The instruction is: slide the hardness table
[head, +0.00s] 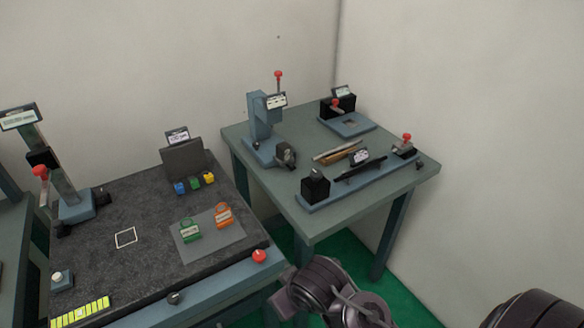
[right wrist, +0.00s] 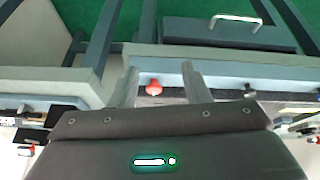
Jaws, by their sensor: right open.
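Which part is the hardness table I cannot tell; the labels are too small to read. A dark granite-topped bench (head: 145,225) stands at left in the head view, with a red knob (head: 260,256) at its front right edge. A column device (head: 70,200) with a red ball lever stands on it. A blue-grey column instrument (head: 262,125) with a red-topped lever stands on the right bench (head: 330,215). My right gripper (head: 282,292) is near the granite bench's front right corner. In the right wrist view its fingers (right wrist: 160,78) are open, a red knob (right wrist: 153,88) showing between them, contact unclear.
The right bench also holds a long rail fixture (head: 365,178) and a small base with a black block (head: 345,122). Walls close off the back and right. Green floor shows between the benches.

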